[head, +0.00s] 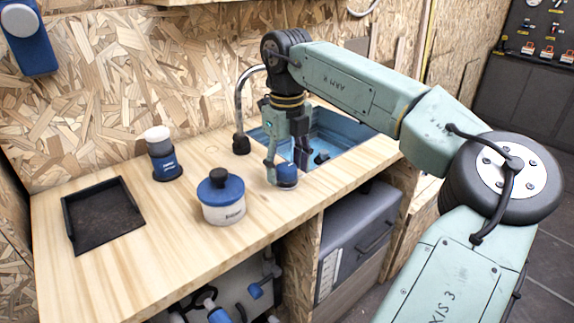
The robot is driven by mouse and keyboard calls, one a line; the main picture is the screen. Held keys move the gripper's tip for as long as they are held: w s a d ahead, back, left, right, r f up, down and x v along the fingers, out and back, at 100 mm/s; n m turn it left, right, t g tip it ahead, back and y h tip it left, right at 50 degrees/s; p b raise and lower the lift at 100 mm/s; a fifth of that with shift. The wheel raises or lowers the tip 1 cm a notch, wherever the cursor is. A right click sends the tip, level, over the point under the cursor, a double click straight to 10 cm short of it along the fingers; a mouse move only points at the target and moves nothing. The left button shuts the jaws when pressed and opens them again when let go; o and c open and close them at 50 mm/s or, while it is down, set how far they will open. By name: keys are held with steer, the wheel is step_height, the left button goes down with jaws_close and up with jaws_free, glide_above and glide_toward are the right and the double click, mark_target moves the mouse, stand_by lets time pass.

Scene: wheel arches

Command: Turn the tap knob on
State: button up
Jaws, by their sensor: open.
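A chrome tap (240,97) with a black foot (241,144) rises at the left of the blue sink (345,126) and curves behind my arm. My gripper (285,166) points down at the sink's front left corner. It is open, with its fingers apart. A short blue cylinder (287,175) on a pale round base stands on the counter right at the fingertips. I cannot tell whether this is the tap knob, or whether the fingers touch it. My arm hides part of the tap and the sink.
A white pot with a blue lid (224,206), a blue jar with a white top (163,153) and a black tray (104,215) stand on the wooden counter (160,245). A chipboard wall (130,70) rises behind. A grey drawer unit (360,240) sits below.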

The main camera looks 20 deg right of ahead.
mark_target(287, 167)
step_height(287, 167, up, 12)
stand_by(0.7)
steer(key=shift+f, duration=0.1)
stand_by(0.3)
